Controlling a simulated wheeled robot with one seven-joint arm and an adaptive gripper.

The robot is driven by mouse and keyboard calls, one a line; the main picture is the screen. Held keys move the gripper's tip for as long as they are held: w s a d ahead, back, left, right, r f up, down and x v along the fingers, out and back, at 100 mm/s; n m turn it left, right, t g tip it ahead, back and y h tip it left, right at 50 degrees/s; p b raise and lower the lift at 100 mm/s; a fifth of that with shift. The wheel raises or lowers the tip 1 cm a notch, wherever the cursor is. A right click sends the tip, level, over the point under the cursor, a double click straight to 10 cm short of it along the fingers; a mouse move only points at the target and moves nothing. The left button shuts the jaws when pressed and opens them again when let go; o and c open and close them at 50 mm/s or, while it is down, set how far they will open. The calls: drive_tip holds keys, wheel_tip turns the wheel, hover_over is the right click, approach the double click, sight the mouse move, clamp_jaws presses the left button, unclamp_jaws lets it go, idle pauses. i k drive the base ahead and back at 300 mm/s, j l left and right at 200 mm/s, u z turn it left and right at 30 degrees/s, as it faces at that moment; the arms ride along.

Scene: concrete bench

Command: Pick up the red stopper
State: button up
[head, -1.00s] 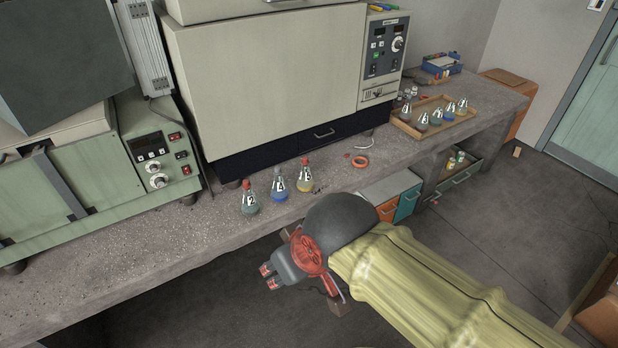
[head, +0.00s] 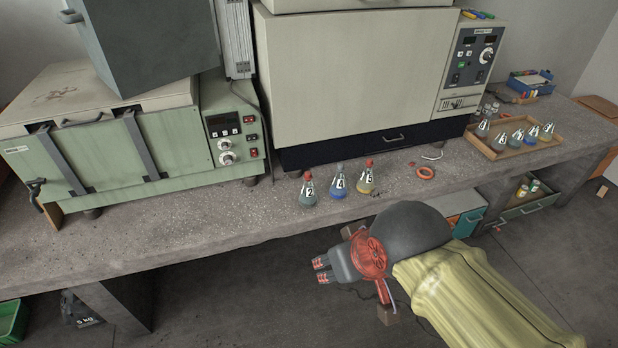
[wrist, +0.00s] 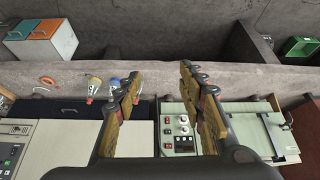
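A small red stopper-like piece (head: 411,164) lies on the bench beside an orange ring (head: 425,173). Red stoppers also sit in the flask marked 2 (head: 309,197) and the flask marked 3 (head: 366,184). The flask marked 4 (head: 339,187) between them has a grey-blue stopper. My gripper (head: 321,270) is in front of the bench edge, on the near side of the flasks, touching nothing. In the wrist view my gripper (wrist: 166,100) has its fingers wide apart with nothing between them.
A wooden tray (head: 490,153) with several flasks stands at the right of the bench. A large beige oven (head: 360,75) and a green apparatus (head: 110,160) stand behind. The bench front at left is clear. A green crate (head: 10,322) is on the floor.

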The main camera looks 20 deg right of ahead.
sight(308, 176)
drive_tip(key=i+l, duration=0.6)
drive_tip(key=i+l+z, duration=0.1)
drive_tip(key=i+l, duration=0.5)
drive_tip(key=i, duration=0.15)
